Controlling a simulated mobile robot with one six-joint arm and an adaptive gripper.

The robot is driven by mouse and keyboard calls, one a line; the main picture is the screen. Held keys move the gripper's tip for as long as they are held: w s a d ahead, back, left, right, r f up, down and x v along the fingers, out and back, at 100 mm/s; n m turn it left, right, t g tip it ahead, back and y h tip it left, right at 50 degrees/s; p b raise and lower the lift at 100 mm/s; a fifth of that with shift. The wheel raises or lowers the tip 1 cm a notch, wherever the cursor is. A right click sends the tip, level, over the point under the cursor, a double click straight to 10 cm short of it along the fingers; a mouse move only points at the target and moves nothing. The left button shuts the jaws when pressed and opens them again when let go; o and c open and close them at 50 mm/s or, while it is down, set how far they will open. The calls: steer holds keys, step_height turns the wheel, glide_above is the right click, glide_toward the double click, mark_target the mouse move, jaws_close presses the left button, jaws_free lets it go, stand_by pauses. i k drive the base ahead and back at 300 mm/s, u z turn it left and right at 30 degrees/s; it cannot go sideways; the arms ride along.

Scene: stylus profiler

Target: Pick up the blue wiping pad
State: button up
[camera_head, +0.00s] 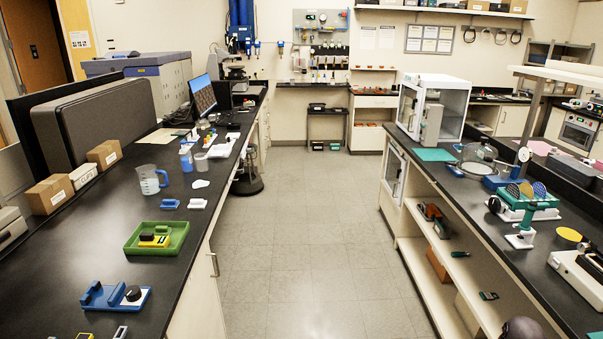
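A small blue block (170,204) lies on the left black bench, left of a similar small white block (197,203). It looks like the blue wiping pad, but it is too small in the picture to be certain.
A measuring jug (149,181) stands behind the blue block. A green tray (135,248) with a yellow device and a blue fixture (96,294) lie nearer on the bench. Cardboard boxes (48,194) line its left side. The aisle floor (290,240) is clear.

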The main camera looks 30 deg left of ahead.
mark_target(172, 205)
steer(key=i, duration=1.55)
steer(key=z, duration=1.35)
steer(key=k, duration=0.1)
steer(key=u, duration=3.55)
steer(key=i, duration=0.85)
